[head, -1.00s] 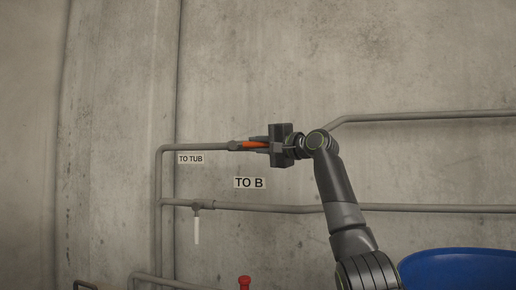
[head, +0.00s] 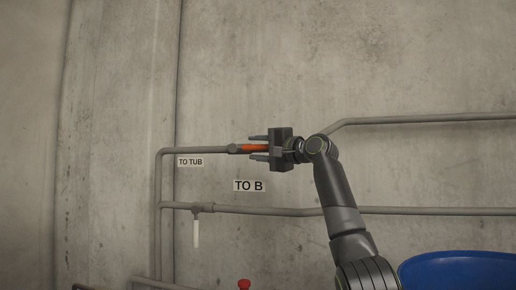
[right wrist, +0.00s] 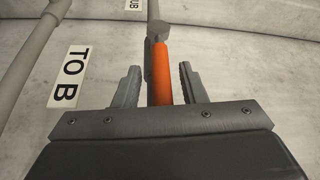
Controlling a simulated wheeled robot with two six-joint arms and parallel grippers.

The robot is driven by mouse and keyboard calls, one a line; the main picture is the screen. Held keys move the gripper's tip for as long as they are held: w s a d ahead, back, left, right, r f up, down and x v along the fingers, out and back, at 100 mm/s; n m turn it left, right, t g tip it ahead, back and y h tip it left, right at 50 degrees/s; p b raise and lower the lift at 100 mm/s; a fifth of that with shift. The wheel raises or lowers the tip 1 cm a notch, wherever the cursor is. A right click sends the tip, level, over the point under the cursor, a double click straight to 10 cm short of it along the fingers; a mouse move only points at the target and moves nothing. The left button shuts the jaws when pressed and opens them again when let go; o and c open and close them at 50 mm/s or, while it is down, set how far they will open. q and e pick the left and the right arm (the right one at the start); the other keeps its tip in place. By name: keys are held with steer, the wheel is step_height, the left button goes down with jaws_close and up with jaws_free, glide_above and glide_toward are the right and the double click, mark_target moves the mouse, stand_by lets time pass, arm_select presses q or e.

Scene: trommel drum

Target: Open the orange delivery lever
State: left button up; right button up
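The orange lever (head: 255,147) lies along the upper pipe on the wall, pointing right from its grey valve body (head: 234,148). In the right wrist view the orange lever (right wrist: 162,72) runs between the two fingers, with a gap on each side. My right gripper (head: 256,147) is open around the lever, one finger above it and one below; it also shows in the right wrist view (right wrist: 159,80). The lever's near end is hidden behind the gripper body. My left gripper is in neither view.
A lower pipe (head: 270,210) carries a white lever (head: 196,232) hanging down. Signs "TO TUB" (head: 190,162) and "TO B" (head: 249,185) are on the concrete wall. A blue drum (head: 460,270) stands at the lower right, and a red knob (head: 244,284) shows at the bottom.

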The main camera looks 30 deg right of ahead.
steer(key=shift+r, duration=0.1)
